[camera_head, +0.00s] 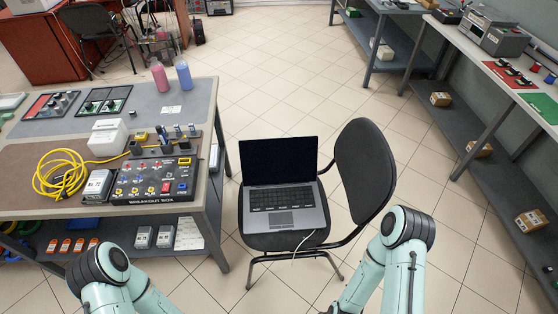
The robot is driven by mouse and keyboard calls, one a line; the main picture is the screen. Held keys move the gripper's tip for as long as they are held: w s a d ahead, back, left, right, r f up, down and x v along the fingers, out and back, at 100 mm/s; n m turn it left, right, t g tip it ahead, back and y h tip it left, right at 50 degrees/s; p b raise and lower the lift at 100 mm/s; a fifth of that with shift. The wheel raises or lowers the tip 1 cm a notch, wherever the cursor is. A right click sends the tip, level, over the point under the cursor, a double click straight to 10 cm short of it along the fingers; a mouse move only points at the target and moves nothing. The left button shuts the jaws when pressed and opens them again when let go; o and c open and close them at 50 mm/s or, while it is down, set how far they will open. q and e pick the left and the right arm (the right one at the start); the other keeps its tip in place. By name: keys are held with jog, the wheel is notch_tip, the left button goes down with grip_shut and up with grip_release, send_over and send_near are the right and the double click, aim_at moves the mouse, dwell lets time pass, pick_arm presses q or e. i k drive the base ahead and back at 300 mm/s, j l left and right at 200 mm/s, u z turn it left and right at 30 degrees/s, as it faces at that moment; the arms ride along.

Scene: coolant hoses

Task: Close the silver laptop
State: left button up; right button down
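The silver laptop (284,220) sits open on the seat of a black chair (367,165) in the middle of the head view. Its dark screen (278,158) stands up at the back and its keyboard faces me. A white cable runs from its front edge over the seat edge. My left and right arms come in at the bottom left and bottom right, both apart from the laptop. Neither gripper shows; both are below the frame or hidden by my arms.
A workbench (195,100) on the left holds a breakout box (153,182), a yellow cable coil (60,173) and two bottles. Shelved benches (490,80) line the right. The chair's backrest rises right of the laptop. Tiled floor (270,60) is clear behind the chair.

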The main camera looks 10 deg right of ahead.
aim_at(293, 159)
jog(key=l+z, duration=0.1)
jog(key=z, duration=1.2)
jog(key=i+l, duration=0.1)
jog(key=l, duration=0.25)
jog(key=l+z, duration=0.15)
jog(key=l, duration=0.15)
jog(key=i+l, duration=0.15)
jog(key=l, duration=0.2)
jog(key=i+l+z, duration=0.2)
jog(key=i+l, duration=0.6)
jog(key=i, duration=0.2)
jog(key=i+u, duration=0.25)
jog(key=i, duration=0.25)
jog(key=i+l+u, duration=0.2)
jog(key=i, duration=0.3)
jog(key=i+l+u, duration=0.25)
jog(key=i, duration=0.2)
jog(key=i+j+u, duration=0.15)
jog(key=i+u, duration=0.55)
jog(key=i, duration=0.2)
jog(key=i+l+u, duration=0.1)
jog(key=i+u, duration=1)
jog(key=i, duration=0.2)
jog(key=i+l+u, duration=0.2)
jog(key=i+u, duration=0.15)
jog(key=i, duration=0.1)
